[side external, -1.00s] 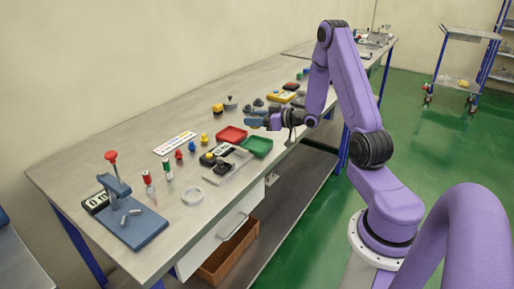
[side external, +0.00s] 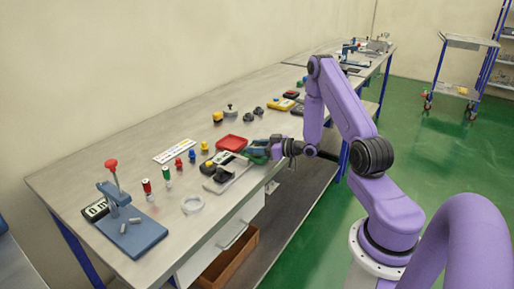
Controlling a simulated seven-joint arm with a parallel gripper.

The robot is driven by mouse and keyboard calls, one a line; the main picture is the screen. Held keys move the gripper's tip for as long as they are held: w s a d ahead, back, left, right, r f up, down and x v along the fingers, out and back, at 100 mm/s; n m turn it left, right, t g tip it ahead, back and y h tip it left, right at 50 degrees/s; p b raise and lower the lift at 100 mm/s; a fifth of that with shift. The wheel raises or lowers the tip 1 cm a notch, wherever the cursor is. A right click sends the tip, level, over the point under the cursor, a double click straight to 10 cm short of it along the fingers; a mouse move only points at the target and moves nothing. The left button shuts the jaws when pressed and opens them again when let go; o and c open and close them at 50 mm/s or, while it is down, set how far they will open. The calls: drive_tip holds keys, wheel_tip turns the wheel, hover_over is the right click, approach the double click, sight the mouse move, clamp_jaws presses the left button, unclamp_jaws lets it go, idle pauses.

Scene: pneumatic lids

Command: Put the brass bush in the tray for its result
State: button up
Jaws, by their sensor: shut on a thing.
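My gripper (side external: 250,151) is shut and low over the right side of the bench, beside the clear-topped fixture. Its fingers and what they hold are too small to make out; I see no brass bush elsewhere. The green tray (side external: 255,158) is mostly hidden under my gripper, with only a little green showing. The red tray (side external: 232,143) lies just behind and left, in plain view. I cannot tell the gripper's exact height above the green tray.
The fixture (side external: 233,172) with a dark unit stands left of my gripper. Coloured knobs (side external: 179,164), a white ring (side external: 193,204) and a blue press stand (side external: 130,236) are further left. Dark pucks and a yellow box (side external: 281,104) lie behind. The bench's front edge is close.

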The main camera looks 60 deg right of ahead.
drive_tip(key=shift+f, duration=0.1)
drive_tip(key=o, duration=0.9)
drive_tip(key=shift+o, duration=0.2)
drive_tip(key=shift+s+d+r, duration=0.1)
drive_tip(key=shift+s+r, duration=0.1)
drive_tip(key=v, duration=1.1)
drive_tip(key=shift+s, duration=0.35)
